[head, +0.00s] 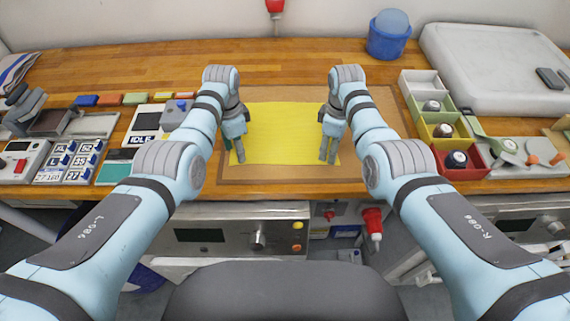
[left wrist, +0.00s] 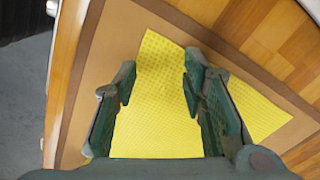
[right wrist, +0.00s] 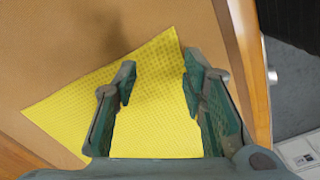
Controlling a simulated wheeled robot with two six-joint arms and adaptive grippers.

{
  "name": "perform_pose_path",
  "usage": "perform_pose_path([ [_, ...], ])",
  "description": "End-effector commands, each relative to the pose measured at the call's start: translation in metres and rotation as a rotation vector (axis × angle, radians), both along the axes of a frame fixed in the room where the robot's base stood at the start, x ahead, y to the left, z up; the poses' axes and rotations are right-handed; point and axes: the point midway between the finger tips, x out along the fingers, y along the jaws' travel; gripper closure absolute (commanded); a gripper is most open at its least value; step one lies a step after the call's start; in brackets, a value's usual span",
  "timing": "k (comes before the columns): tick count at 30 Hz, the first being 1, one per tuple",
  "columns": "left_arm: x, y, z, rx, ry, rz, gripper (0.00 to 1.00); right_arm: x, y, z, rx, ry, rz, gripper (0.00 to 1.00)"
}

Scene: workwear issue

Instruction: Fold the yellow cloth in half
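The yellow cloth (head: 282,130) lies flat and unfolded on a brown board on the wooden bench, between my two grippers. My left gripper (head: 247,158) is over the cloth's left edge near its front corner, pointing down. In the left wrist view its fingers (left wrist: 158,85) are apart with the cloth (left wrist: 160,110) below and between them. My right gripper (head: 328,155) is over the cloth's right edge near the front corner. In the right wrist view its fingers (right wrist: 158,85) are apart above the cloth (right wrist: 155,115). Neither gripper holds anything. Exact finger height above the cloth is unclear.
The brown board (head: 300,178) has a bare margin around the cloth. Open bins (head: 462,157) with round items stand right of my right arm. A blue bucket (head: 387,40) and a large pale case (head: 485,65) are at the back right. Devices and label cards (head: 70,160) fill the left.

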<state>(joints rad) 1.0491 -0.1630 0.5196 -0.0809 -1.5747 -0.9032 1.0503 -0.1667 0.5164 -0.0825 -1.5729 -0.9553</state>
Motion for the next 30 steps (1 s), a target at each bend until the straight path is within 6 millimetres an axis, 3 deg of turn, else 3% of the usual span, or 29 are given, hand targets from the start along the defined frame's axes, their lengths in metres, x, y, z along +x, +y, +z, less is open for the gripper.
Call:
perform_pose_path([
  [3,-0.001,0.000,-0.011,0.000,0.002,0.000,0.62,-0.001,0.000,-0.011,0.000,0.002,-0.001,0.62],
  [15,0.000,0.000,-0.022,0.000,0.000,0.001,0.62,0.000,0.000,-0.021,0.000,0.000,-0.002,0.62],
  [30,-0.002,0.001,-0.021,0.001,0.002,0.000,1.00,-0.001,-0.001,-0.020,-0.001,0.002,-0.003,1.00],
])
